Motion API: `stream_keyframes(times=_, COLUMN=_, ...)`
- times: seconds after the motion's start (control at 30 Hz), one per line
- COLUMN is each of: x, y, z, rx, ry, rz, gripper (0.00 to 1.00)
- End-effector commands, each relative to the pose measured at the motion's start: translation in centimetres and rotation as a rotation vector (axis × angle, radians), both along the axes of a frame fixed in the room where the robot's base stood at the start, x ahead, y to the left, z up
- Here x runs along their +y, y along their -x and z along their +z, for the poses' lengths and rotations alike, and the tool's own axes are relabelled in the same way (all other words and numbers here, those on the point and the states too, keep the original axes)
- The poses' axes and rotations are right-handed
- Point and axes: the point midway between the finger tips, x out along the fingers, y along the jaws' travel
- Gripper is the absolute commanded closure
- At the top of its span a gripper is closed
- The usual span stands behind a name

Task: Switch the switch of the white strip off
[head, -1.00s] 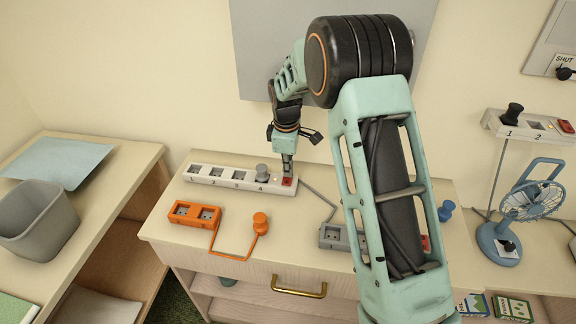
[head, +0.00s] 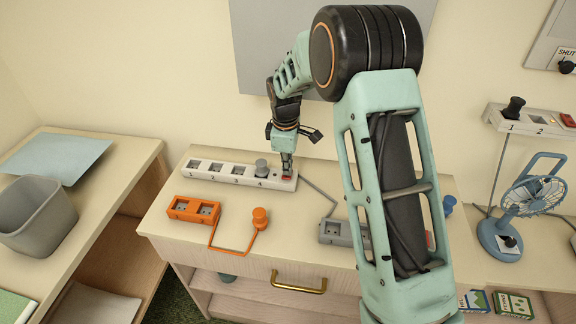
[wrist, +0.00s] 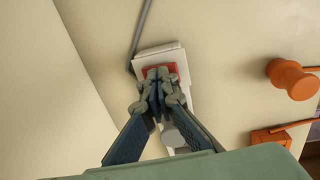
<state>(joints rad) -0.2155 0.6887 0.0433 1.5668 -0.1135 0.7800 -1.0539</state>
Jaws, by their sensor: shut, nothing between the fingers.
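The white strip (head: 207,168) lies along the back of the wooden cabinet top. It has numbered sockets, with a grey plug (head: 262,168) in the socket marked 4. Its red switch (head: 287,178) is at the right end, partly covered by my fingers. My gripper (head: 287,173) is shut and empty, pointing down over the switch. In the wrist view, the closed fingertips (wrist: 160,76) overlap the red switch (wrist: 148,69), and its edges show around them. They look to be at or very close to it; I cannot tell contact or which way the rocker is tilted.
An orange strip (head: 194,208) with its corded plug (head: 259,219) lies in front. A grey strip (head: 334,232) sits to the right, partly behind my arm. A second white strip (head: 529,120) and a blue fan (head: 524,199) are at the far right.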

Motion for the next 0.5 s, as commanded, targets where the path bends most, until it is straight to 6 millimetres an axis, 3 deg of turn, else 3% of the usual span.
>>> stream_keyframes(times=0.33, x=0.1, y=0.1, z=0.1, rx=0.000, ry=-0.001, rz=0.001, gripper=1.00)
stream_keyframes(times=0.5, x=0.1, y=0.2, z=1.8, rx=-0.003, ry=-0.001, rz=0.000, gripper=1.00)
